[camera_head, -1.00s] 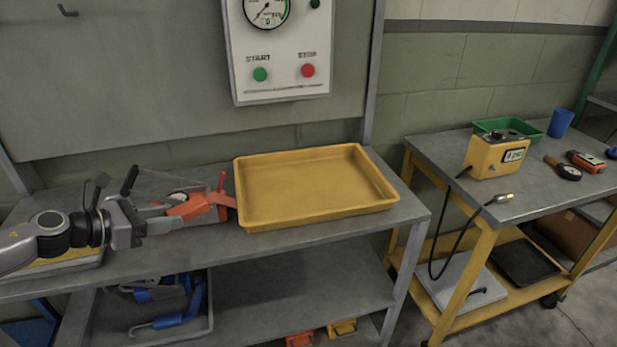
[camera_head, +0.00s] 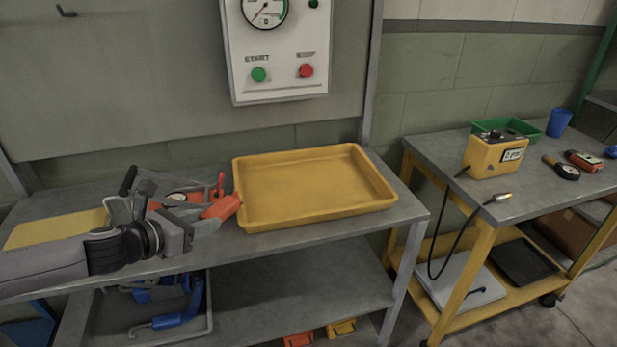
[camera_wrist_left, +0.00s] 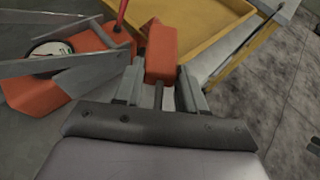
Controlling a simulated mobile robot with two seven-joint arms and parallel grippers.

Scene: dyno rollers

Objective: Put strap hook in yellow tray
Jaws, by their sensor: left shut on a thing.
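My left gripper (camera_head: 204,219) is shut on a strap hook, whose orange block-shaped end (camera_head: 222,207) points toward the tray. In the left wrist view the orange end (camera_wrist_left: 160,52) sits just beyond the fingers on a dark rod, and the rest is hidden between them. The yellow tray (camera_head: 320,215) is empty on the grey bench, just right of the gripper. The orange end is at the tray's left wall in the picture; I cannot tell whether they touch. My right gripper is not in view.
An orange tool with a round gauge (camera_wrist_left: 50,50) and a red lever lies on the bench beside the gripper, left of the tray. A yellow board (camera_head: 55,228) lies further left. A gauge panel (camera_head: 275,50) hangs behind. A side cart (camera_head: 450,150) stands at right.

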